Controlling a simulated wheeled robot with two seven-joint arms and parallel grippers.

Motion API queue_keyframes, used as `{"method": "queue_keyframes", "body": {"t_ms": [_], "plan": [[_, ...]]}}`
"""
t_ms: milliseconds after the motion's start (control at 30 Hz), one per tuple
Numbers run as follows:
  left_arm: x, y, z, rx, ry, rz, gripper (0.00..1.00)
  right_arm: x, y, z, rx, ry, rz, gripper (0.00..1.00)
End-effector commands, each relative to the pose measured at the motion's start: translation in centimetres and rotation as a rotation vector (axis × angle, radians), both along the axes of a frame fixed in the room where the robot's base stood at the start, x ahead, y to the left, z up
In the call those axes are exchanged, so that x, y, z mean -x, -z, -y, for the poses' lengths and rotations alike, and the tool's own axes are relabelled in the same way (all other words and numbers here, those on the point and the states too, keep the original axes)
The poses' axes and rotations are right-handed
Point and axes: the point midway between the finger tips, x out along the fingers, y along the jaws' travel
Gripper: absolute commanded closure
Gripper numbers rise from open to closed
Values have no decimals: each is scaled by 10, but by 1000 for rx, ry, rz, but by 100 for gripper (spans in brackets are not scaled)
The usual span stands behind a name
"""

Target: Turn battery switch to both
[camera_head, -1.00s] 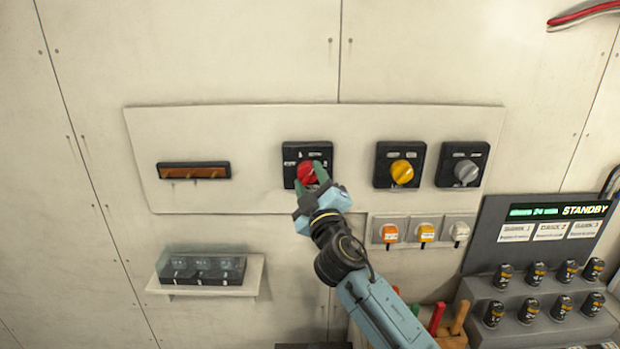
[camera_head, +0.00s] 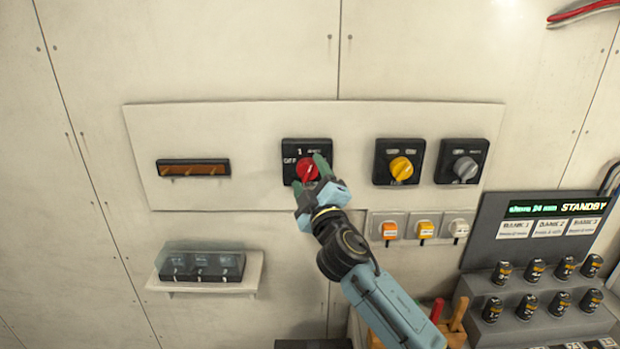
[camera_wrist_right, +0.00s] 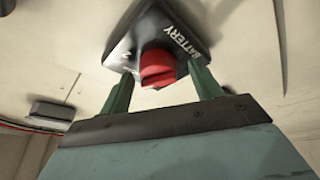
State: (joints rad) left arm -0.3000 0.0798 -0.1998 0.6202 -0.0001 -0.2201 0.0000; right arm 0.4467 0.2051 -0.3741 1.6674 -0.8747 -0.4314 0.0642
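The battery switch is a black square plate (camera_head: 296,146) with a red knob (camera_head: 307,169), on the pale wall panel. "OFF" shows at its left and "1" at its top left; the other lettering is small. In the wrist view the red knob (camera_wrist_right: 157,68) sits between my two green fingers, and the plate reads "BATTERY" and "2". My right gripper (camera_head: 309,173) is open, one finger on each side of the knob. In the wrist view (camera_wrist_right: 162,82) a gap shows between knob and fingers. Which mark the knob points to is unclear. My left gripper is out of view.
To the right are a yellow-knob switch (camera_head: 401,168) and a grey-knob switch (camera_head: 466,167). A fuse box (camera_head: 202,266) on a shelf is lower left, and a standby console (camera_head: 530,235) lower right.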

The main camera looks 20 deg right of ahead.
Motion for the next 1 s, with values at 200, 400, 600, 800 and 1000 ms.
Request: {"method": "queue_keyframes", "body": {"t_ms": [200,400,600,800,1000], "plan": [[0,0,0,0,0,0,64,1,-1,0,-1,0,2,36],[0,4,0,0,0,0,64,16,5,1,-2,0,1,36],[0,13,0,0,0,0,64,53,17,0,-2,-1,1,36],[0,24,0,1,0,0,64,94,28,0,-2,-2,0,36],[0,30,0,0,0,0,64,120,34,1,-2,-1,0,36]]}}
